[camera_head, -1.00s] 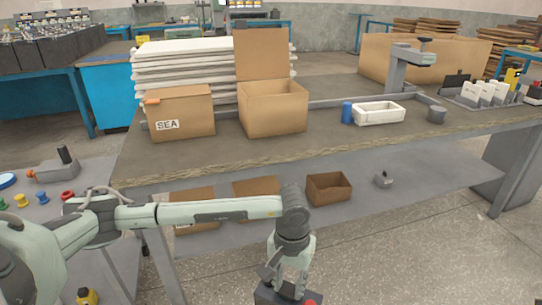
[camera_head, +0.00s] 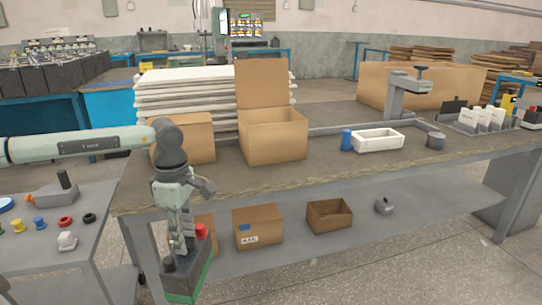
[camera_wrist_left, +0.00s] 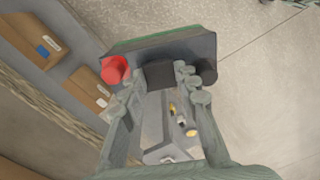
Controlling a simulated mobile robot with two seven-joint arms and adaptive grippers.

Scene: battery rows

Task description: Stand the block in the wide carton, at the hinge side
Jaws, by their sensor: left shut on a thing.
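The block (camera_head: 186,283) is a dark, battery-like box with a green lower part and a red and a black terminal on top. My left gripper (camera_head: 183,236) points down and is shut on its top. The block hangs in front of the bench, below the bench top, at the left. In the left wrist view the block (camera_wrist_left: 165,48) sits between the fingertips (camera_wrist_left: 158,78) of my left gripper. An open carton (camera_head: 275,140) stands on the bench with its lid (camera_head: 262,84) raised upright at the back. Its inside floor is hidden. My right gripper is not in view.
Another carton (camera_head: 196,142) stands left of the open one, partly behind my left arm. A blue cylinder (camera_head: 346,140) and a white tray (camera_head: 378,140) stand to the right. The bench front edge (camera_head: 300,180) lies between block and carton. Smaller cartons (camera_head: 258,226) sit on the lower shelf.

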